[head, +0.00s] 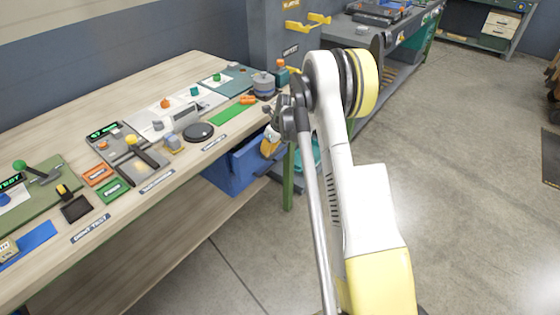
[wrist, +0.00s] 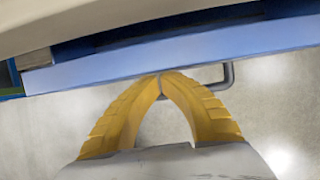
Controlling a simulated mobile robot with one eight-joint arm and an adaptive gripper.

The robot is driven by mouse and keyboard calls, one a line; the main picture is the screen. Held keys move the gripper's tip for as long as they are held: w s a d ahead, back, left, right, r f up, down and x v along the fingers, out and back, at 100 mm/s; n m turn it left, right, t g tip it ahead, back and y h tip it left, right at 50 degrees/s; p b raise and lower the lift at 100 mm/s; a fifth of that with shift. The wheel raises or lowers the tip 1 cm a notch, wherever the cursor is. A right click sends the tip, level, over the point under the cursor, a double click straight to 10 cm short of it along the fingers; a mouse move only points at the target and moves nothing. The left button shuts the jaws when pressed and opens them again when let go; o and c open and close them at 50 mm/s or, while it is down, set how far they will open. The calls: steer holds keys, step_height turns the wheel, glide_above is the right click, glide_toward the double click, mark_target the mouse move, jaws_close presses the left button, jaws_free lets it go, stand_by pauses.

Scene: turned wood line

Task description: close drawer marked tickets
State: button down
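The blue drawer (head: 233,172) hangs under the wooden bench and stands partly pulled out. I cannot read a tickets mark on it. In the wrist view its blue front (wrist: 100,66) crosses the picture, with a dark gap between it and the bench edge. A grey bar handle (wrist: 228,75) sticks out from the front and runs partly behind my right finger. My gripper (wrist: 162,76) has its yellow fingertips together with nothing seen between them. The tips are at or very near the drawer front; contact is unclear. In the head view my gripper (head: 270,143) is by the drawer's right side.
The wooden bench top (head: 120,85) above carries several control panels, buttons, a black round pad (head: 198,132) and a green strip (head: 232,110). A green bench leg (head: 288,180) stands beside the drawer. A grey workbench (head: 375,40) is behind.

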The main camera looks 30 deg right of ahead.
steer(key=shift+w+a, duration=0.3)
steer(key=shift+w, duration=0.55)
steer(key=shift+w+a, duration=0.25)
steer(key=shift+w, duration=0.65)
steer(key=shift+w+a, duration=0.3)
steer(key=shift+w, duration=0.55)
